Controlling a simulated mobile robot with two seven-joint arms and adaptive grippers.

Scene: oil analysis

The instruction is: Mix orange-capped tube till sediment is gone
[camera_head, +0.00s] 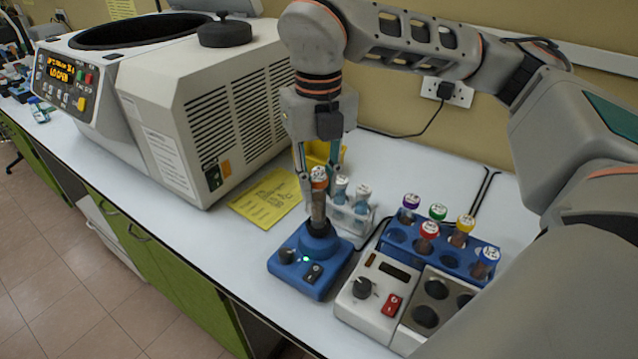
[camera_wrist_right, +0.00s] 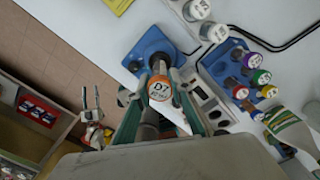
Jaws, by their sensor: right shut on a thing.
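The orange-capped tube (camera_head: 318,203) stands about upright with its lower end at the black cup of the blue vortex mixer (camera_head: 312,262). Its contents look brown; I cannot make out any sediment. My right gripper (camera_head: 313,185) comes down from above and is shut on the tube near its cap. In the right wrist view the orange cap (camera_wrist_right: 159,89), with a white label, sits between the fingertips, and the mixer (camera_wrist_right: 150,52) lies just beyond. A green light glows on the mixer. I cannot tell whether the tube presses into the cup.
Right of the mixer stand a clear rack (camera_head: 350,222) with pale-capped tubes, a blue rack (camera_head: 400,237) with several coloured-capped tubes, and a white device (camera_head: 364,312) with a knob and red switch. A large centrifuge (camera_head: 180,100) and a yellow sheet (camera_head: 268,197) lie left.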

